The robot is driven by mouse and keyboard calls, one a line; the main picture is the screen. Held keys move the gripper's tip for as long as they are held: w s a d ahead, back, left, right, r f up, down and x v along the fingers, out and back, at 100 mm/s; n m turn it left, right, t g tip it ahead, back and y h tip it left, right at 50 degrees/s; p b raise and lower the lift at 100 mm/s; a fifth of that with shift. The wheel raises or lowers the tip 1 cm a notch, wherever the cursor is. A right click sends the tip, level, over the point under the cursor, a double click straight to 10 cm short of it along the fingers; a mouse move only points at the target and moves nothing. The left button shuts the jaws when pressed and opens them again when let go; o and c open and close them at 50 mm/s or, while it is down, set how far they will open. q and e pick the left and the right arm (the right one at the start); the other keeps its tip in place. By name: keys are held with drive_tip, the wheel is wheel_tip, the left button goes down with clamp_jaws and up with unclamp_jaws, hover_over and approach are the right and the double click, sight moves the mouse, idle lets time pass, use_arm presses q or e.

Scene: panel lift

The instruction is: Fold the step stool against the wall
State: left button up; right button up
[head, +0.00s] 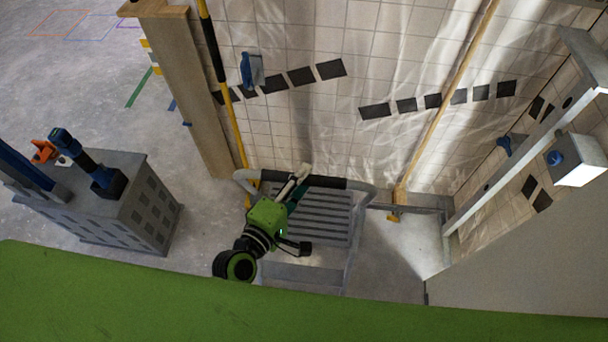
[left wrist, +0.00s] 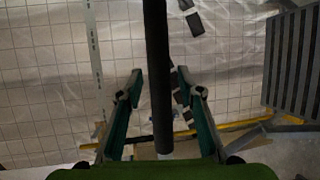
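The grey step stool (head: 325,218) stands unfolded by the tiled wall, with a ribbed top step and a lower step. Its pale hand rail with a black grip (head: 329,183) runs along the wall side. My left gripper (head: 298,184) is at the left part of this rail. In the left wrist view the black grip (left wrist: 158,75) passes between the spread fingers of my left gripper (left wrist: 160,88), with gaps on both sides. The ribbed step (left wrist: 292,62) shows at the right there. My right gripper is not in view.
A grey cabinet (head: 115,210) with tools on top stands at the left. A yellow and black pole (head: 225,90) and a yellow pole (head: 448,95) flank the stool. A white rail with a box (head: 580,160) is at the right. Open floor (head: 80,80) lies at upper left.

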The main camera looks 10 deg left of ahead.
use_arm(q)
drive_tip(key=shift+w+d, duration=0.2)
drive_tip(key=shift+w, duration=0.25)
drive_tip(key=shift+f, duration=0.1)
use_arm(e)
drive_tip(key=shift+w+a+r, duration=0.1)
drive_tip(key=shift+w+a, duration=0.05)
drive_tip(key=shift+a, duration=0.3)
use_arm(q)
clamp_jaws()
drive_tip(key=w+r+b, duration=0.2)
drive_tip(key=w+b, duration=0.3)
drive_tip(key=w, duration=1.3)
drive_tip(key=w+r+b, duration=0.3)
drive_tip(key=w+b, duration=0.2)
drive_tip(key=w, duration=1.3)
drive_tip(key=shift+w+r, duration=0.2)
drive_tip(key=shift+r, duration=0.1)
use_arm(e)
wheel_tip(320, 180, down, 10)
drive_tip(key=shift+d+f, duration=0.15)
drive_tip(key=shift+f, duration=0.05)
use_arm(q)
drive_tip(key=shift+a, duration=0.1)
